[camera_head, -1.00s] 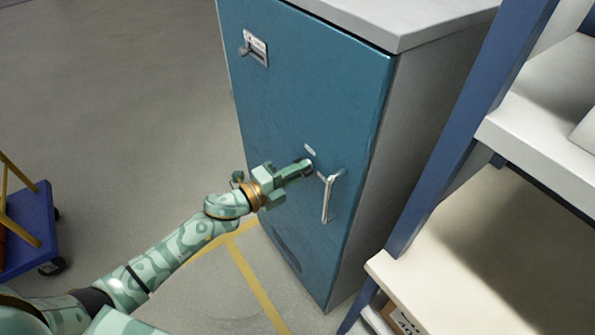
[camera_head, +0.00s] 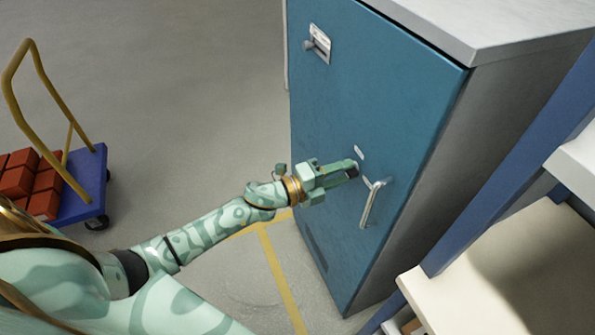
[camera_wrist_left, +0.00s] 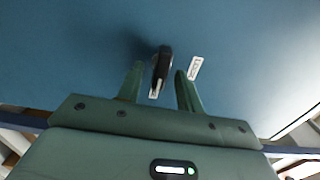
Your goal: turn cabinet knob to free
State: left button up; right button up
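The blue cabinet door (camera_head: 370,90) stands ahead of me, with a silver pull handle (camera_head: 373,204) on its right side. My left gripper (camera_head: 350,170) is at the door, just left of the handle. In the left wrist view, a dark knob (camera_wrist_left: 162,64) lies ahead between the tips of my left gripper (camera_wrist_left: 159,82). The fingers are apart, with gaps beside the knob, so the gripper is open. I cannot tell whether a finger touches it. In the head view the gripper mostly hides this knob. My right gripper is out of view.
A latch with a label plate (camera_head: 319,43) is at the door's upper left. A blue cart (camera_head: 85,188) with red bricks (camera_head: 30,182) stands at the left. A shelf unit with a blue post (camera_head: 500,185) stands at the right. Floor between cart and cabinet is clear.

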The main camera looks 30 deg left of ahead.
pick_arm(q)
jog(key=v, duration=1.5)
jog(key=shift+s+a, duration=0.2)
jog(key=shift+s, duration=0.05)
jog(key=s+a+f+n+g+y, duration=0.1)
jog(key=a+f+n+y, duration=0.75)
jog(key=f, duration=0.65)
jog(key=s+a+f+n+g+y, duration=0.2)
jog(key=s+a+f+n+g, duration=0.25)
jog(key=s+f+n, duration=0.6)
jog(key=s+d+f+n+g+y, duration=0.25)
jog(key=s+f+g, duration=0.25)
jog(key=s+f, duration=1.1)
jog(key=s+d+f+g+h, duration=0.1)
jog(key=s+d+g+h, duration=0.1)
jog(key=s+d, duration=0.8)
jog(key=shift+s+f+n+g, duration=0.35)
jog(key=shift+s+f+g, duration=0.05)
jog(key=shift+s+g, duration=0.2)
